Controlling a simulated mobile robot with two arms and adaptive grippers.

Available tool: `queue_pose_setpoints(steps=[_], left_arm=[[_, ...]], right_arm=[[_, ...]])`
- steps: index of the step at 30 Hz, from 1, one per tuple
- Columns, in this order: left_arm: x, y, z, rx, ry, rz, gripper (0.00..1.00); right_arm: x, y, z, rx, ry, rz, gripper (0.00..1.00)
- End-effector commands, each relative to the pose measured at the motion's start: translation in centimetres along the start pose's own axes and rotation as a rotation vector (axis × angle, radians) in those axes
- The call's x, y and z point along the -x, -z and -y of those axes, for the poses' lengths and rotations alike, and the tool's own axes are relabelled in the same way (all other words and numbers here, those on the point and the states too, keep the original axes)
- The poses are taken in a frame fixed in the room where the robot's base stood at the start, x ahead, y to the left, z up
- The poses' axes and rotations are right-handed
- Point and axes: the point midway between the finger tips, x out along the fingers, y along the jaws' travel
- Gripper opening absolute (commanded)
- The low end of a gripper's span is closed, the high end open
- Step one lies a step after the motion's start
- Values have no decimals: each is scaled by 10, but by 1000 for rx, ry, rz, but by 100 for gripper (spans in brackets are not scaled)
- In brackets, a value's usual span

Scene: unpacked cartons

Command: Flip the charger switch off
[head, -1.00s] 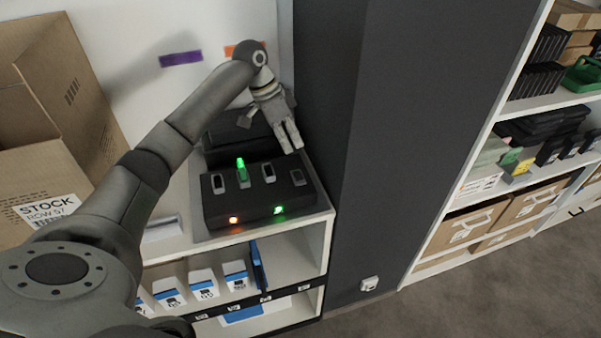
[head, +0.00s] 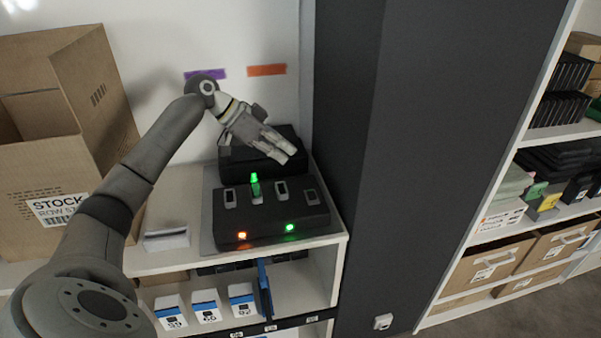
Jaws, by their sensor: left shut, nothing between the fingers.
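The black charger (head: 268,215) sits on the white shelf top on a grey mat. Its front shows an orange light (head: 242,236) and a green light (head: 290,228). Several slots on top hold small devices, and one (head: 256,188) has a glowing green top. I cannot tell which part is the switch. My left gripper (head: 289,156) is shut and empty. It hangs above the charger's back edge, in front of a black box (head: 262,166) behind the charger. My right gripper is not in view.
A large open cardboard carton (head: 60,130) stands at the left. A small white item (head: 166,239) lies left of the charger. A dark pillar (head: 420,150) rises close on the right.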

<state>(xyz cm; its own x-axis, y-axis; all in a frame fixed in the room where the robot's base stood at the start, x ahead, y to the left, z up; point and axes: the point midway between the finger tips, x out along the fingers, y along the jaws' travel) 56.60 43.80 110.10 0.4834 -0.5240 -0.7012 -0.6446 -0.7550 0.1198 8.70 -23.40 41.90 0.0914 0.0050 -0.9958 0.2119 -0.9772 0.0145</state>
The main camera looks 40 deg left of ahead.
Motion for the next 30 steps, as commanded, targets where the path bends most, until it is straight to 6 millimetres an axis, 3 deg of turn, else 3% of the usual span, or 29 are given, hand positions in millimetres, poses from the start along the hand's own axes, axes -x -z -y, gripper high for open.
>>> queue_pose_setpoints(steps=[5, 15, 21, 30], left_arm=[[-26, 2, -1, 3, -5, 1, 0], [-97, 2, -2, 1, -3, 0, 0], [-116, -21, -1, 3, -1, 3, 0], [-124, -29, 0, 1, 0, 1, 0]], right_arm=[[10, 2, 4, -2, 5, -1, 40], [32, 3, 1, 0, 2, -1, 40], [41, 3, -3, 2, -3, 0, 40], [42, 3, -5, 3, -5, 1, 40]])
